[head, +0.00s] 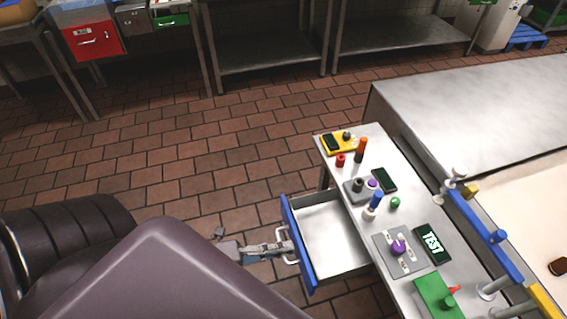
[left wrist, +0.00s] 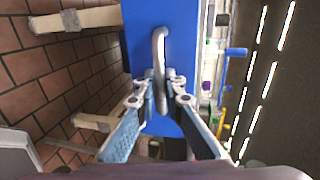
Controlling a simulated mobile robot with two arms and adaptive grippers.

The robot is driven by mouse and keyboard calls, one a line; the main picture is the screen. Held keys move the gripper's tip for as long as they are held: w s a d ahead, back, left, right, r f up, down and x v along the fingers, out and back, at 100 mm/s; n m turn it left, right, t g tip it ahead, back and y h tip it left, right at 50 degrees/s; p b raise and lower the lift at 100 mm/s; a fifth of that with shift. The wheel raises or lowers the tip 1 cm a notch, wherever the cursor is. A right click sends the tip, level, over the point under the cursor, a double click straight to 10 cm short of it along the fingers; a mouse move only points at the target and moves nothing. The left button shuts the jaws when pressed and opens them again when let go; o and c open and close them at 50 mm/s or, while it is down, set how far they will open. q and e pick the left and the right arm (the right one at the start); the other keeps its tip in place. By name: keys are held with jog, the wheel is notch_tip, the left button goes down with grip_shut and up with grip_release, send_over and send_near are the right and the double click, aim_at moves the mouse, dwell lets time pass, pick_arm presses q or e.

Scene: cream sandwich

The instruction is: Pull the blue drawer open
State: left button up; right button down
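The blue drawer (head: 291,220) stands pulled well out of the left side of the metal table, its grey inside empty. Its blue front fills the middle of the left wrist view (left wrist: 190,40), with the pale curved handle (left wrist: 158,45) on it. My left gripper (left wrist: 160,76) has its two fingertips close on either side of the handle and looks shut on it. In the head view the left gripper (head: 284,247) is at the handle, in front of the drawer. My right gripper is not in view.
The metal table (head: 325,165) carries buttons, levers, a yellow device (head: 339,143) and a TEST display (head: 432,243). A conveyor with a blue and yellow rail (head: 478,232) lies to the right. Tiled floor (head: 190,165) is free left of the drawer. A red drawer (head: 92,40) is at the back left.

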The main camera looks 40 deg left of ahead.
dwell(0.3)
pick_arm(q)
jog(key=v, duration=1.2)
jog(key=shift+f, duration=0.1)
